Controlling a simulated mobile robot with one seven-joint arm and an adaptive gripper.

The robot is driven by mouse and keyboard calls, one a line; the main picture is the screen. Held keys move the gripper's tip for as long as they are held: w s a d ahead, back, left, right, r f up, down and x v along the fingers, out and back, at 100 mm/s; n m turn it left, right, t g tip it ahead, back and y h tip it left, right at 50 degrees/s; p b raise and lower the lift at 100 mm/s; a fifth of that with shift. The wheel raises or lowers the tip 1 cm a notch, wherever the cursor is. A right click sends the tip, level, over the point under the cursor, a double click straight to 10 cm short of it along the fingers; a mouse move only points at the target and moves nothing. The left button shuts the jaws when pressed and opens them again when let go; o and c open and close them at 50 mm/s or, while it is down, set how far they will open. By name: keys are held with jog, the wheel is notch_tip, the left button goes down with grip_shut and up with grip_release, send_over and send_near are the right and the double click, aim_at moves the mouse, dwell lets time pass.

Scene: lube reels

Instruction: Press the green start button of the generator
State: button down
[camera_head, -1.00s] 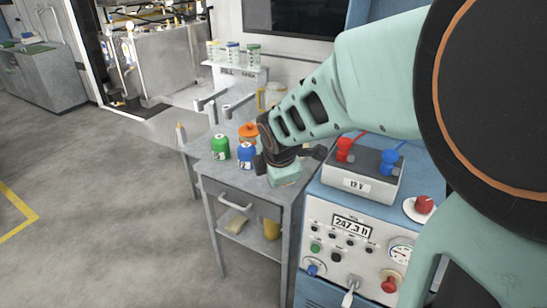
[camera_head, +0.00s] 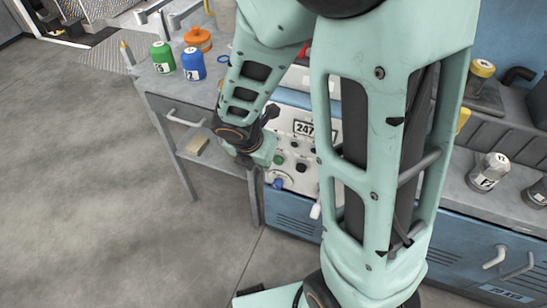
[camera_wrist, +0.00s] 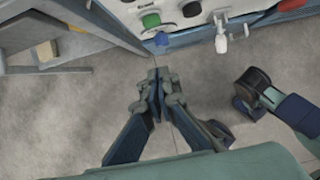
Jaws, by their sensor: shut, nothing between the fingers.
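The generator's white front panel (camera_head: 290,177) shows left of centre in the head view, partly hidden by my arm. Its green start button (camera_head: 279,160) sits just right of my wrist. In the wrist view the green button (camera_wrist: 151,21) is at the top, with a black button (camera_wrist: 191,9) to its right and a blue knob (camera_wrist: 161,39) below. My gripper (camera_wrist: 158,78) is shut and empty, its fingertips below the button in the picture and apart from it. In the head view the fingers are hard to make out.
A white lever (camera_wrist: 222,35) sticks out right of the button, with a red knob (camera_wrist: 261,6) beyond. A grey side table (camera_head: 150,85) with green (camera_head: 162,57) and blue (camera_head: 193,64) bottles stands left of the generator. The floor in front is clear.

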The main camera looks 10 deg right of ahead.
aim_at(278, 160)
jog(key=w+d+f+b, duration=0.4)
jog(key=w+f+b, duration=0.1)
jog(key=f, duration=0.4)
jog(key=shift+w+d+f, duration=0.15)
jog(key=shift+w+d, duration=0.1)
jog(key=shift+w, duration=0.4)
